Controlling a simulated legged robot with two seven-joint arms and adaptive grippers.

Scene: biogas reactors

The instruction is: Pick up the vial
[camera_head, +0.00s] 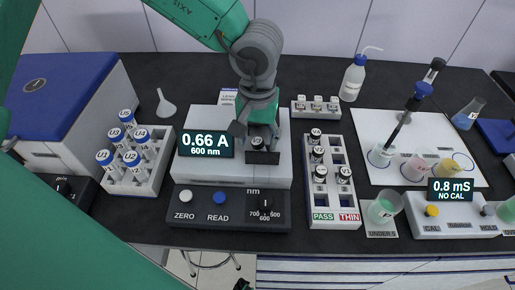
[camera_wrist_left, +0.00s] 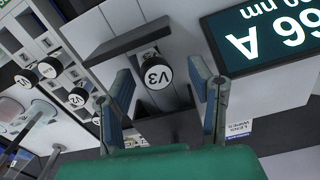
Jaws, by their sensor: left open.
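A vial with a black cap marked V3 (camera_wrist_left: 152,75) stands upright in the dark sample well of the white photometer (camera_head: 190,170). It also shows in the head view (camera_head: 257,144), partly hidden by the gripper. My left gripper (camera_head: 257,131) is over the well from above, its jaws open. In the left wrist view the two fingers (camera_wrist_left: 161,95) stand on either side of the vial, with a gap visible on both sides. I cannot tell whether the tips reach down to the cap's level. My right gripper is not in view.
A white rack (camera_head: 346,211) with several vials, marked PASS and THIN, stands right of the photometer. A rack of blue-capped vials (camera_head: 148,189) stands left. A small three-vial rack (camera_head: 297,114) is behind. Beakers stand on a white mat (camera_head: 370,123) at right.

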